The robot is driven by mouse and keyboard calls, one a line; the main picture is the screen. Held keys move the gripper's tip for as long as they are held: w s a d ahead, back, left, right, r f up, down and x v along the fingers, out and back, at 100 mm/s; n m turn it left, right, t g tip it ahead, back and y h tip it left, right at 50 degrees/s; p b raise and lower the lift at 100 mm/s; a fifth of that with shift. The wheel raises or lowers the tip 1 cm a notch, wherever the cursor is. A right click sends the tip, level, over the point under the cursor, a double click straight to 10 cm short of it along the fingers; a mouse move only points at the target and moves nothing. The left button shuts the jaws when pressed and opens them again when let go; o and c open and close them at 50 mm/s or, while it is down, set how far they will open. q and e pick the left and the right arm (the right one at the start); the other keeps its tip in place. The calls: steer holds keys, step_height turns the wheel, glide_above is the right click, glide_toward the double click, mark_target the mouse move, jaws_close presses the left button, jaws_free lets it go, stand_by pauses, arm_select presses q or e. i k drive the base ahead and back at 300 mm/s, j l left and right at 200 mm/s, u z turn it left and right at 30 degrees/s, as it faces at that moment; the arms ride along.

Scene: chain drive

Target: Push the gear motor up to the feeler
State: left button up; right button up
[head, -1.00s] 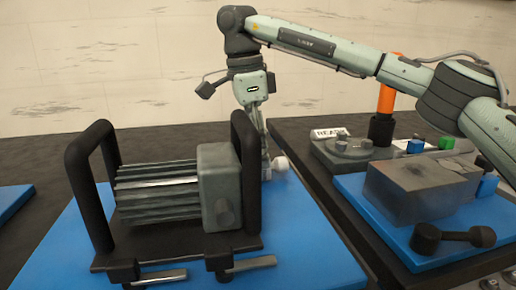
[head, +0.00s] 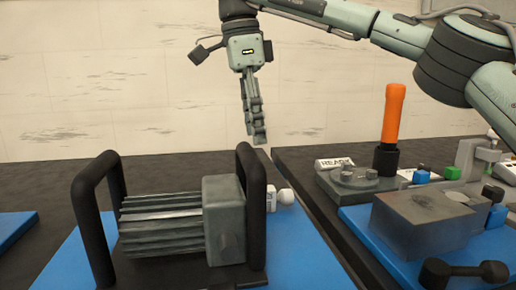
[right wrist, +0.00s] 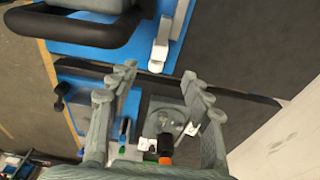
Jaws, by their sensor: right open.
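The gear motor (head: 225,222), a grey-green finned body with a box-shaped end, lies between two black upright handles (head: 250,200) on a dark plate over a blue mat. A small white part with a round knob (head: 286,196), possibly the feeler, stands just behind the right handle. The handle hides part of it, so I cannot tell whether the motor touches it. A white part also shows in the right wrist view (right wrist: 158,55). My right gripper (head: 257,138) hangs above and behind the motor, pointing down, open and empty. Its spread fingers show in the right wrist view (right wrist: 157,80). My left gripper is out of view.
On the right, a grey block (head: 425,222) sits on another blue mat, with a black knobbed lever (head: 465,272) before it. An orange-handled tool (head: 393,115) stands upright behind, near a READY sign (head: 335,164). A pale wall closes the back.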

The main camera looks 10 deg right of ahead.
mark_target(216, 233)
steer(key=k+l, duration=0.3)
steer(key=k, duration=0.15)
steer(key=k+l, duration=0.3)
steer(key=k, duration=0.15)
steer(key=k+l, duration=0.25)
steer(key=k, duration=0.25)
steer(key=k+l, duration=0.3)
steer(key=k, duration=0.15)
